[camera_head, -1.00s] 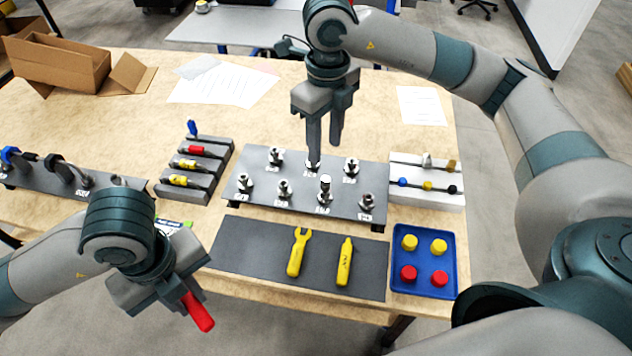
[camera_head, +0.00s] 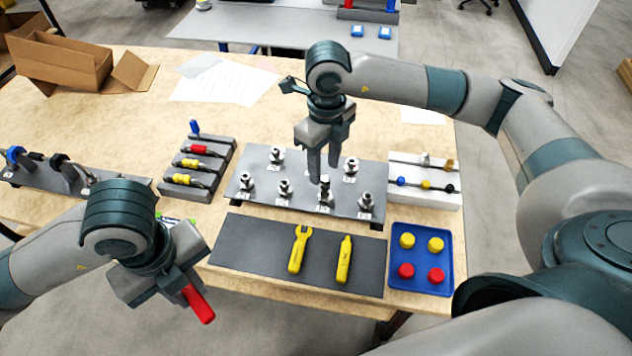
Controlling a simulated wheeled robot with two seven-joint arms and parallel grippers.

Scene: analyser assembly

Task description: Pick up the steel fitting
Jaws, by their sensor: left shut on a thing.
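Several steel fittings stand upright on a grey plate (camera_head: 293,207) in the middle of the table, in two rows. The front-row fitting (camera_head: 325,193) is just below and in front of my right gripper (camera_head: 325,176). That gripper points down, its fingers apart with nothing seen between them; contact with a fitting cannot be told. Its fingers hide the middle of the back row. Other fittings show at back left (camera_head: 276,155), back right (camera_head: 350,166) and front right (camera_head: 366,201). My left gripper (camera_head: 183,283) is shut on a red-handled tool (camera_head: 199,304) at the table's front edge.
A dark mat (camera_head: 252,254) with a yellow wrench (camera_head: 299,250) and a yellow tool (camera_head: 344,260) lies in front. A blue tray (camera_head: 422,288) holds yellow and red caps. Racks stand left (camera_head: 205,160) and right (camera_head: 428,196). A cardboard box (camera_head: 65,65) sits far left.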

